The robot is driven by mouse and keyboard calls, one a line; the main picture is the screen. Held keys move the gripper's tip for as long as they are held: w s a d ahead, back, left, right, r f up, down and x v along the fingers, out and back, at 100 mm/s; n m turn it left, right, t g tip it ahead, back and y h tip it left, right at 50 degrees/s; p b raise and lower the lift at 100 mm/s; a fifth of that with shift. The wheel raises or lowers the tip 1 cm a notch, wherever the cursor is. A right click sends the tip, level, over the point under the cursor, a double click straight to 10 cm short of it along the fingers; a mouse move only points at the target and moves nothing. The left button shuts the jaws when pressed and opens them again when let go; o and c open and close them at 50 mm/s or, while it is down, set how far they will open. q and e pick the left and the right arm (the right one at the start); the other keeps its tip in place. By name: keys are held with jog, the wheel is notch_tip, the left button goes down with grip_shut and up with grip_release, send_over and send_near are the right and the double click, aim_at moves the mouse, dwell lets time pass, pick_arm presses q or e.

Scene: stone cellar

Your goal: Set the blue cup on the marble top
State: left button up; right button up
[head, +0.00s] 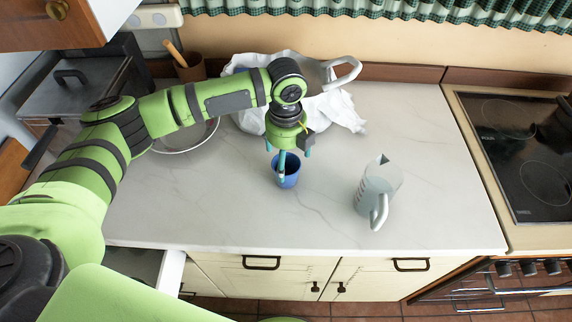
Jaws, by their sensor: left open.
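The blue cup (290,180) stands upright on the white marble top (240,215), near the middle of the counter. My left gripper (287,154) is directly above the cup, pointing down, with its teal fingers spread. One finger overlaps the cup's rim in the picture; I cannot tell whether it is inside the cup or just in front of it, or whether it touches. The cup's far side is partly hidden by the gripper. My right gripper is out of view.
A grey measuring jug (378,185) stands to the right of the cup. A stove (520,150) is at right. The front of the marble is clear.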

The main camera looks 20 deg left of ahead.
pick_arm(q)
notch_tip(320, 180, up, 9)
jog(key=b, duration=0.2)
dwell(0.3)
